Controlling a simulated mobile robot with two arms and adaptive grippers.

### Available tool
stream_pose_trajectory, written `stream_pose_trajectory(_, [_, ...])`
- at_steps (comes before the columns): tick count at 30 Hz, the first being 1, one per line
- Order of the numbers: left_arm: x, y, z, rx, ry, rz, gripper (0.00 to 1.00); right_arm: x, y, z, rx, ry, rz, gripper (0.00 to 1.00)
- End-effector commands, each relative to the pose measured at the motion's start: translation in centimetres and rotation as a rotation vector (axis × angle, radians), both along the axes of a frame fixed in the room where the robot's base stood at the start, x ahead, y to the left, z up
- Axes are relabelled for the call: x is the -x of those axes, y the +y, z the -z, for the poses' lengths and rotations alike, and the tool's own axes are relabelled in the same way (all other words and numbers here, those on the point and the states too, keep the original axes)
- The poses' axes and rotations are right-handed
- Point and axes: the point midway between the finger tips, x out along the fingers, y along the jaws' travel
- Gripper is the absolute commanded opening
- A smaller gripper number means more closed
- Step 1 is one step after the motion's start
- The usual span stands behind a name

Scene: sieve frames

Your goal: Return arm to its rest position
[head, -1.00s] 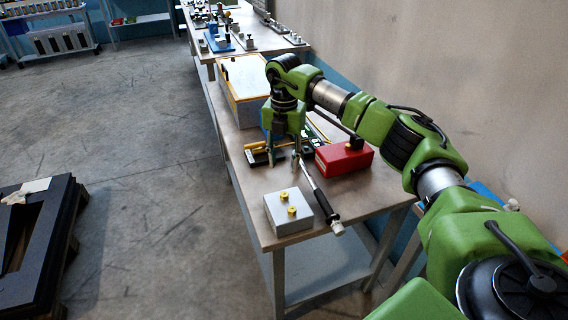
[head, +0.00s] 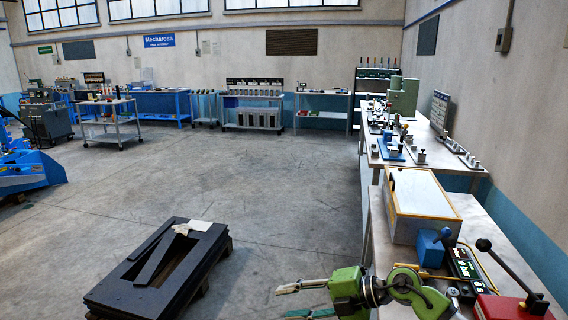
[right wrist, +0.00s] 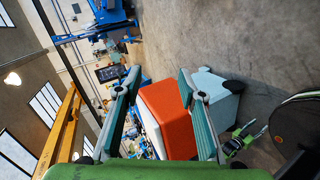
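My right arm is green, and its gripper (head: 285,302) shows at the bottom of the head view, pointing left beside the workbench (head: 381,240). Its two fingers are spread apart with nothing between them. In the right wrist view the same gripper (right wrist: 160,82) is open, with two teal fingers wide apart. An orange-red box (right wrist: 168,115) shows behind the gap, apart from the fingers. My left gripper is not in the head view.
On the workbench are a white-topped case (head: 420,193), a blue block (head: 431,247) and a red box with a lever (head: 500,308). A dark stack with a slot (head: 135,293) lies on the floor at left. Open concrete floor (head: 270,190) lies beyond.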

Motion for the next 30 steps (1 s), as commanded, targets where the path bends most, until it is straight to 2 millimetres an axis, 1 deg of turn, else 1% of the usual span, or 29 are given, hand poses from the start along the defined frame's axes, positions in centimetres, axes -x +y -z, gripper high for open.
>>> stream_pose_trajectory(1, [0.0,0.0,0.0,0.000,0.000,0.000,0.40,1.0,2.7,-1.8,-0.147,-0.023,0.025,0.36])
stream_pose_trajectory(2, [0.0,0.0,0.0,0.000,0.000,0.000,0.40,1.2,3.8,-3.1,-0.232,-0.039,0.054,0.36])
stream_pose_trajectory(3, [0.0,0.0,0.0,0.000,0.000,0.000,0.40,1.3,4.7,-5.0,-0.342,-0.054,0.103,0.36])
stream_pose_trajectory(5, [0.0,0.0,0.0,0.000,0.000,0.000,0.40,1.2,5.0,-7.5,-0.497,-0.064,0.196,0.36])
stream_pose_trajectory(6, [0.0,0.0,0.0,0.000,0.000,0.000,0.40,1.0,4.6,-8.8,-0.591,-0.063,0.271,0.36])
stream_pose_trajectory(8, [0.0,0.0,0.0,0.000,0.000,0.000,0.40,0.6,3.2,-10.3,-0.717,-0.050,0.398,0.36])
stream_pose_trajectory(9, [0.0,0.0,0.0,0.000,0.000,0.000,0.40,0.3,1.8,-10.8,-0.790,-0.030,0.494,0.36])
stream_pose_trajectory(11, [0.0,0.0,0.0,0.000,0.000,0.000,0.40,-0.1,-0.8,-10.7,-0.878,0.008,0.647,0.36])
stream_pose_trajectory(12, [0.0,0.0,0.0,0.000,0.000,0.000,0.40,-0.1,-2.7,-10.0,-0.924,0.044,0.755,0.36])
stream_pose_trajectory(14, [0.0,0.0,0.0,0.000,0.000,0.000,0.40,0.0,-5.8,-8.3,-0.972,0.110,0.925,0.36])
stream_pose_trajectory(15, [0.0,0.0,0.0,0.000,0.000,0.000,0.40,0.5,-7.9,-6.7,-0.989,0.161,1.038,0.36])
stream_pose_trajectory(17, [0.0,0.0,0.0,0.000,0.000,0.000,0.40,1.7,-10.8,-3.6,-0.992,0.251,1.207,0.36])
stream_pose_trajectory(18, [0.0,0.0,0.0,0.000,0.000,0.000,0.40,2.9,-12.6,-1.3,-0.979,0.318,1.316,0.36])
stream_pose_trajectory(20, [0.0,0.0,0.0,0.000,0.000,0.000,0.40,5.1,-14.7,2.1,-0.942,0.419,1.462,0.36])
stream_pose_trajectory(21, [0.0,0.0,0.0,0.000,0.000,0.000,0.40,6.9,-15.9,4.3,-0.907,0.491,1.548,0.36])
stream_pose_trajectory(23, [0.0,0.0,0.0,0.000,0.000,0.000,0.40,10.0,-17.2,7.4,-0.842,0.597,1.664,0.36])
stream_pose_trajectory(24, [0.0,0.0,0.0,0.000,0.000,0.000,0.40,12.1,-17.8,9.2,-0.796,0.664,1.728,0.36])
stream_pose_trajectory(25, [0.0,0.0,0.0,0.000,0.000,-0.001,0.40,13.7,-18.1,10.4,-0.761,0.713,1.768,0.36])
stream_pose_trajectory(27, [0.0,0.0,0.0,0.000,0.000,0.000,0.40,17.0,-18.6,12.6,-0.681,0.813,1.842,0.36])
stream_pose_trajectory(30, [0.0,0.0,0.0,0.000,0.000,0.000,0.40,21.1,-18.8,14.7,-0.581,0.930,1.911,0.36])
